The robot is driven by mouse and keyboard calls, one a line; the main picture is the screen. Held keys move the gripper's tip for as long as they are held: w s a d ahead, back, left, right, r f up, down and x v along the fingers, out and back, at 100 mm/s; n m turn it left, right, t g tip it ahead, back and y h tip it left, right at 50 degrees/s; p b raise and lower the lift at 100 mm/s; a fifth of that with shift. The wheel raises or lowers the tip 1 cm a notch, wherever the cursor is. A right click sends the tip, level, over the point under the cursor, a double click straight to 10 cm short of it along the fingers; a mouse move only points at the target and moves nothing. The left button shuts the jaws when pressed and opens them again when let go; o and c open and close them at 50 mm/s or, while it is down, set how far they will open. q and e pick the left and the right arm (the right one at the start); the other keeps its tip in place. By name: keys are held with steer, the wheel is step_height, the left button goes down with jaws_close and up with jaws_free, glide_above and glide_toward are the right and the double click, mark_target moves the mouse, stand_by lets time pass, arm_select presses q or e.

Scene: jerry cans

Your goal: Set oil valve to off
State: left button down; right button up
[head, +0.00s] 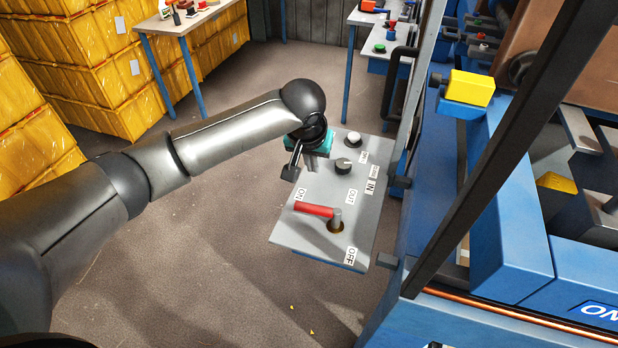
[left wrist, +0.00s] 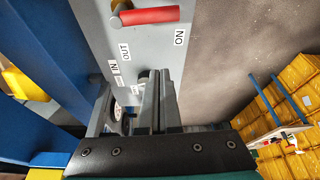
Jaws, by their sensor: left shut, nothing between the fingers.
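The grey control panel (head: 290,232) carries a red lever (head: 315,209) on a round pivot. The lever lies across the panel with its free end by the ON label (head: 302,194). The OFF label (head: 350,256) is at the panel's near right corner. The red lever (left wrist: 150,15) also shows at the top of the left wrist view. My left gripper (head: 312,166) is over the far left part of the panel, apart from the lever. Its fingers (left wrist: 157,80) are shut and empty, close to a dark knob. My right gripper is out of view.
A dark knob (head: 343,166) and a white button (head: 353,138) sit on the panel's far part. A blue machine (head: 510,245) stands to the right, with a dark post in front. Yellow crates (head: 95,75) and a table stand at the back left. Floor left of the panel is clear.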

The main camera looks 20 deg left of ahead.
arm_select(q)
steer(key=b+x, duration=0.1)
steer(key=x, duration=0.8)
steer(key=shift+d+f, duration=0.1)
steer(key=shift+f, duration=0.05)
steer(key=s, duration=0.3)
steer(key=shift+f+p, duration=0.1)
steer(key=shift+p, duration=0.3)
steer(key=shift+s+d+f, duration=0.1)
steer(key=shift+s+f, duration=0.1)
steer(key=shift+s, duration=0.25)
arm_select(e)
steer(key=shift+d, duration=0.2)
arm_select(q)
steer(key=shift+s+p, duration=0.15)
steer(key=shift+p, duration=0.35)
steer(key=shift+s+n, duration=0.1)
steer(key=shift+n, duration=0.3)
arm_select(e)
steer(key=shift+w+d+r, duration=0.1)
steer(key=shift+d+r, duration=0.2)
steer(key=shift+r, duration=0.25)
